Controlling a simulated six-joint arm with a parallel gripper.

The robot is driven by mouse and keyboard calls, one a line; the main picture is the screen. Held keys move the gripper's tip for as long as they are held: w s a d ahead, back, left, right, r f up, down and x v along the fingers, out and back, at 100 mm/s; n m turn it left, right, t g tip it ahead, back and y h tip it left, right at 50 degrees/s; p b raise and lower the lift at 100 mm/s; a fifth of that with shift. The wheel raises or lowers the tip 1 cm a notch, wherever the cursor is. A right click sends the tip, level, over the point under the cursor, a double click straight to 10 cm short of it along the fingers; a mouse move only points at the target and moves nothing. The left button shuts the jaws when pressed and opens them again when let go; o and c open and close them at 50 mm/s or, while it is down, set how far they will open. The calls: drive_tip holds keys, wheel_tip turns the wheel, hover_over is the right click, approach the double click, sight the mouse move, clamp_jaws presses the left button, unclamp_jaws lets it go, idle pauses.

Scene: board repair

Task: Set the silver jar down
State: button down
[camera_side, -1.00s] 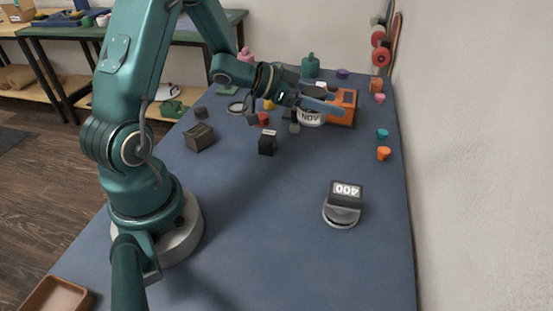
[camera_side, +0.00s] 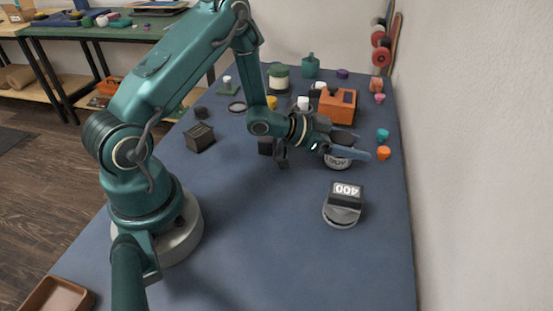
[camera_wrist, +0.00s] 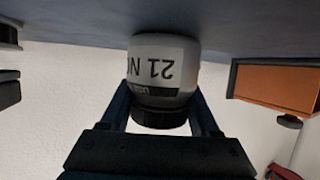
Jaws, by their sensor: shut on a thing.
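The silver jar (camera_side: 337,162) has a dark lid and a printed label. In the wrist view the jar (camera_wrist: 163,62) appears inverted, with its lid towards me and its label partly reading "21 NO". My gripper (camera_side: 354,151) is shut on the jar, one finger on each side near the lid. In the wrist view my gripper's fingers (camera_wrist: 160,112) flank the lower part of the jar. The jar is upright at the blue table (camera_side: 270,215). I cannot tell whether its base touches the surface.
An orange box (camera_side: 337,106) stands just behind the jar. A dark block marked 400 (camera_side: 346,194) sits on a silver round base in front. Small teal (camera_side: 382,134) and orange (camera_side: 384,153) pieces lie to the right. The front middle of the table is clear.

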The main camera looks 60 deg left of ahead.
drive_tip(key=shift+f, duration=0.1)
drive_tip(key=shift+c, duration=0.6)
unclamp_jaws()
